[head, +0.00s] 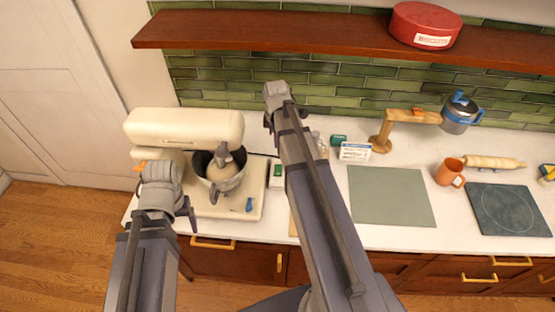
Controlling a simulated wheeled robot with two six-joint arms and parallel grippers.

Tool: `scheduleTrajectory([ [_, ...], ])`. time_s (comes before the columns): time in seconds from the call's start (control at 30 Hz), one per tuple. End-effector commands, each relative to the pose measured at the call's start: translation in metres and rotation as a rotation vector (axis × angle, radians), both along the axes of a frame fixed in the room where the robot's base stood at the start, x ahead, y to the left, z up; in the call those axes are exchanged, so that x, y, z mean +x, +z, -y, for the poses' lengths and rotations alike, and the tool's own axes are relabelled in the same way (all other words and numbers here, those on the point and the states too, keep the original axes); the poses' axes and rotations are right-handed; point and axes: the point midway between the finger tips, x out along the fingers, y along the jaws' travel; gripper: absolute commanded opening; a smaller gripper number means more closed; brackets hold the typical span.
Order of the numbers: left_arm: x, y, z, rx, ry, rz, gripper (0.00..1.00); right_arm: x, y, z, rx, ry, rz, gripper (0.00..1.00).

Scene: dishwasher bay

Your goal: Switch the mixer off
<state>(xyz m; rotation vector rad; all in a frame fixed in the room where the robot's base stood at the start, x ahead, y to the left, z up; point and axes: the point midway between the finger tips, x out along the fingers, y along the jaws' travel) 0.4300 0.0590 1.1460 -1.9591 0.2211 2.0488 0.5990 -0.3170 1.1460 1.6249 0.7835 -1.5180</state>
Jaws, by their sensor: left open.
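The cream stand mixer (185,127) stands at the left end of the counter. Its head is level above a metal bowl (226,184) with a beater in it. A small blue lever (249,204) sits on the front right of its base, and an orange part (139,167) shows at its left side. I cannot tell whether it runs. My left gripper (188,212) is open, in front of the mixer's left part and left of the blue lever; my wrist partly covers it. My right gripper (269,121) is raised right of the mixer; its jaws are mostly hidden.
A small white and green box (277,175) stands close right of the mixer. A grey mat (391,196), a wooden stand (380,141), an orange mug (449,172) and a dark board (508,210) are further right. A wooden shelf (300,34) hangs above with a red tin (425,22).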

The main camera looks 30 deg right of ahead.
Motion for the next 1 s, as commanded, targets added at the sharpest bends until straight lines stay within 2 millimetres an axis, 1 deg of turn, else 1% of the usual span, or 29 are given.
scheduleTrajectory([
  [0.17, 0.0, -0.001, 0.0, 0.0, 0.0, 0.0, 0.8, 0.0, -0.001, 0.0, 0.0, 0.0, 0.0, 0.0],
  [0.37, 0.0, -0.011, 0.0, 0.0, 0.001, 0.0, 0.8, 0.001, -0.011, 0.0, 0.0, 0.0, 0.0, 0.0],
  [0.57, 0.0, -0.033, 0.0, 0.0, 0.003, 0.001, 0.8, 0.003, -0.033, 0.002, 0.0, 0.0, 0.0, 0.0],
  [1.0, 0.0, -0.096, 0.0, 0.001, -0.009, 0.002, 0.8, 0.009, -0.096, 0.006, 0.0, 0.0, 0.0, 0.0],
])
